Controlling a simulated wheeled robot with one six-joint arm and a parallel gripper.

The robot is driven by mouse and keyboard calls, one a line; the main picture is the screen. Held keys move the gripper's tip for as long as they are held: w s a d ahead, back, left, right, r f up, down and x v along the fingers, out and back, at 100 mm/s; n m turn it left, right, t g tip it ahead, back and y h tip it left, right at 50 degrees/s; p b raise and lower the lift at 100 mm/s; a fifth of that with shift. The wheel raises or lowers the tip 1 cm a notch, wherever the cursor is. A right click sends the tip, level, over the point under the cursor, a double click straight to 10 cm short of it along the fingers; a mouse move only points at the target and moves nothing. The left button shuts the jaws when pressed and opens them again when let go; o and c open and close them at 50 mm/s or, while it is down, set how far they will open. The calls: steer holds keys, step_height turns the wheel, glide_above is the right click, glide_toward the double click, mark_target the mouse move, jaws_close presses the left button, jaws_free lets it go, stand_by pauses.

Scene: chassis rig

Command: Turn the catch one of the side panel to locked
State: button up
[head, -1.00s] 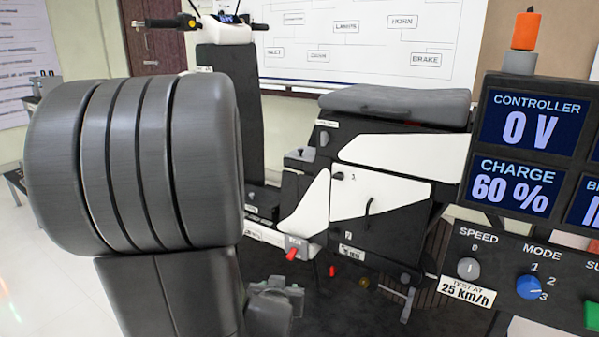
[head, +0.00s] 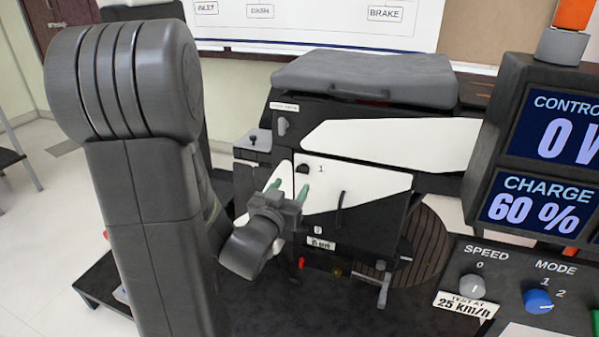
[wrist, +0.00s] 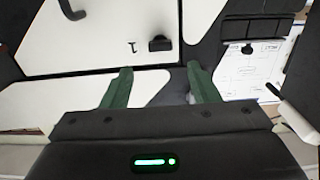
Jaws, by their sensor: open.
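The side panel (head: 370,183) is a white and black panel below the seat, and it also fills the upper left of the wrist view (wrist: 85,35). Catch one (head: 302,169) is a small dark knob at its upper left corner, beside a printed 1. In the wrist view the catch (wrist: 160,43) lies just beyond and between my fingertips, apart from them. Which way it is turned is hard to tell. My gripper (head: 288,188) has green fingers, open and empty, in front of the panel's left edge; it also shows in the wrist view (wrist: 160,68).
A dark curved handle (head: 340,210) stands out from the panel, right of the catch. The grey seat (head: 365,80) overhangs above. The display console (head: 540,150) stands at the right. A red knob (head: 301,262) is low, below the panel.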

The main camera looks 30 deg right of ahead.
mark_target(302, 171)
steer(key=x, duration=0.8)
steer(key=shift+c, duration=0.2)
steer(key=c, duration=0.9)
